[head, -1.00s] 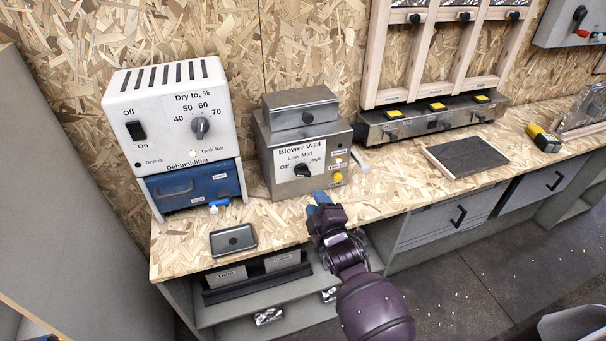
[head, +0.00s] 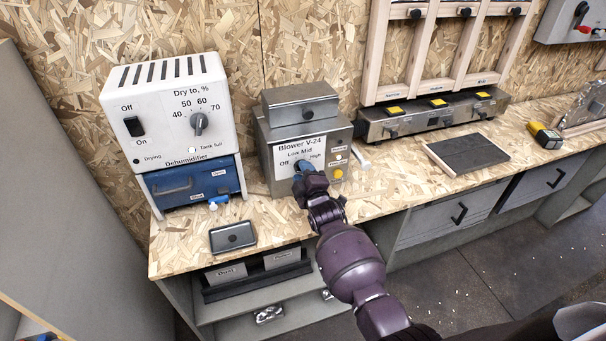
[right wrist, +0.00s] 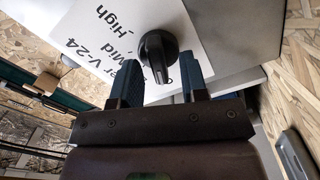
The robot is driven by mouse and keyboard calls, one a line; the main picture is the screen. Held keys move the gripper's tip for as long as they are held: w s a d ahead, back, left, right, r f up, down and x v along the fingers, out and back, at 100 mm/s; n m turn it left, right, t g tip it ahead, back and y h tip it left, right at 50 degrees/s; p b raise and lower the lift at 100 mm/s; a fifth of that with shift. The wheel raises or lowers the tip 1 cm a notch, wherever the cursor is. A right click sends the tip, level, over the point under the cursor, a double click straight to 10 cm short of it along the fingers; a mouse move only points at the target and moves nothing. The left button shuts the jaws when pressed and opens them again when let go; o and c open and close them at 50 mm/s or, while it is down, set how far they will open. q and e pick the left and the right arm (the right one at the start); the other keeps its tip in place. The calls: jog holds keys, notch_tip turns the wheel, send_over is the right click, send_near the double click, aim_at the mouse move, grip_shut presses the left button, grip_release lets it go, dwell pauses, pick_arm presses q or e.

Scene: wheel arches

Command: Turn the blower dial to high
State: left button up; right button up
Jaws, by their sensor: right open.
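The blower (head: 281,183) is a grey metal box labelled "Blower V-24", on the bench. Its white panel has a black dial marked Off, Low, Mid and High. The dial (right wrist: 158,53) shows in the right wrist view; in the head view my gripper mostly hides it. I cannot tell which mark it points to. My right gripper (head: 303,168) is at the panel front with its blue fingers open. In the right wrist view the fingers (right wrist: 161,68) lie on either side of the dial, apparently without clamping it. My left gripper is not in view.
The white dehumidifier (head: 166,109) stands left of the blower. A small dark tray (head: 232,237) lies on the bench in front. Yellow and white buttons (head: 338,174) sit right of the dial. A dark board (head: 466,154) lies farther right.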

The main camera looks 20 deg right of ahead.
jog(key=c, duration=0.7)
grip_shut()
